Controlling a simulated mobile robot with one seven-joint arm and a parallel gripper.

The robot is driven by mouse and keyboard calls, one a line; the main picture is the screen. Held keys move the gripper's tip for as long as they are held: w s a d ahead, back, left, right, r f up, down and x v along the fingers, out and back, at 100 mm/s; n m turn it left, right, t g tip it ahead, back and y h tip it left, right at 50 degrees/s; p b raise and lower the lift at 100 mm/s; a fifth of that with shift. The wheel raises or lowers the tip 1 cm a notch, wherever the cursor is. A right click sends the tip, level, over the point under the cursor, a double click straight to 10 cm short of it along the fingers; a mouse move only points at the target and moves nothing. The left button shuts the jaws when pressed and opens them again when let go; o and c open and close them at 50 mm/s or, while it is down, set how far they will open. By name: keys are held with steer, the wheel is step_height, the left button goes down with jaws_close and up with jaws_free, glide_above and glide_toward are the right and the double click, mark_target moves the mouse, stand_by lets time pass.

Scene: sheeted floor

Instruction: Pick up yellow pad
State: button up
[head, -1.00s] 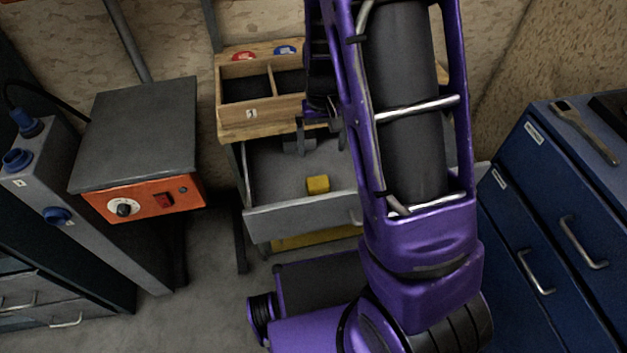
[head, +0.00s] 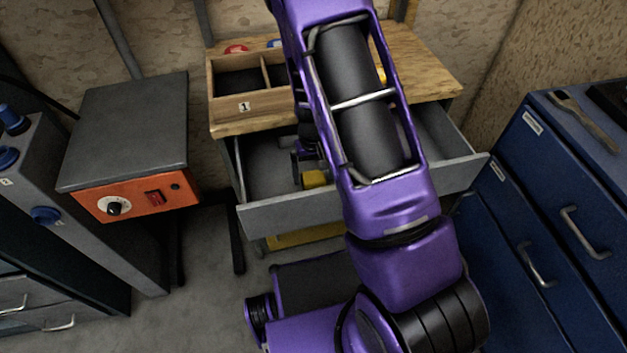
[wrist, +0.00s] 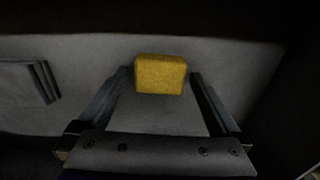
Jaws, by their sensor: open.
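The yellow pad (head: 315,179) is a small block lying in an open grey drawer (head: 350,206) under the wooden workbench. In the head view my purple arm hides part of the drawer, and my gripper (head: 308,168) is down inside it at the pad. In the wrist view the yellow pad (wrist: 160,75) sits at the tip end of my gripper (wrist: 161,78), between its two spread fingers. A gap shows on each side of the pad, so the fingers do not clasp it.
The wooden workbench (head: 430,75) with a divided wooden box (head: 240,105) stands right above the drawer. A grey box with an orange control panel (head: 135,202) is at left. A blue drawer cabinet (head: 560,190) is at right.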

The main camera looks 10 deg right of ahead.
mark_target(313, 177)
steer(key=shift+f, duration=0.3)
steer(key=c, duration=1.2)
step_height(313, 177, up, 10)
steer(key=shift+r+p, duration=0.1)
steer(key=shift+p, duration=0.7)
steer(key=shift+c, duration=0.2)
